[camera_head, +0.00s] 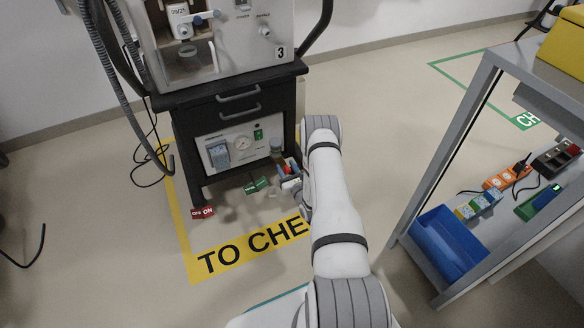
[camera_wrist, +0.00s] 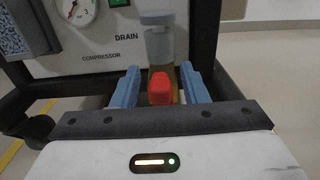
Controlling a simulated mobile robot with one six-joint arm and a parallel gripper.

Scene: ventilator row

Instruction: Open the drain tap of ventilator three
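Ventilator three (camera_head: 225,60) is a grey unit with a "3" label on a black trolley. Its lower compressor panel (camera_head: 215,145) carries a gauge and a small green switch. In the wrist view, a grey-capped drain fitting (camera_wrist: 158,35) stands beside the word DRAIN. The red tap handle (camera_wrist: 160,88) sits below it, pointing towards my camera. My gripper (camera_wrist: 160,85) is open, with one blue finger on each side of the red handle and visible gaps between. In the head view my gripper (camera_head: 289,172) is low at the trolley's right front, partly covered by my arm.
A grey-framed bench (camera_head: 440,160) with a blue bin (camera_head: 447,243) stands to the right. Floor between is clear.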

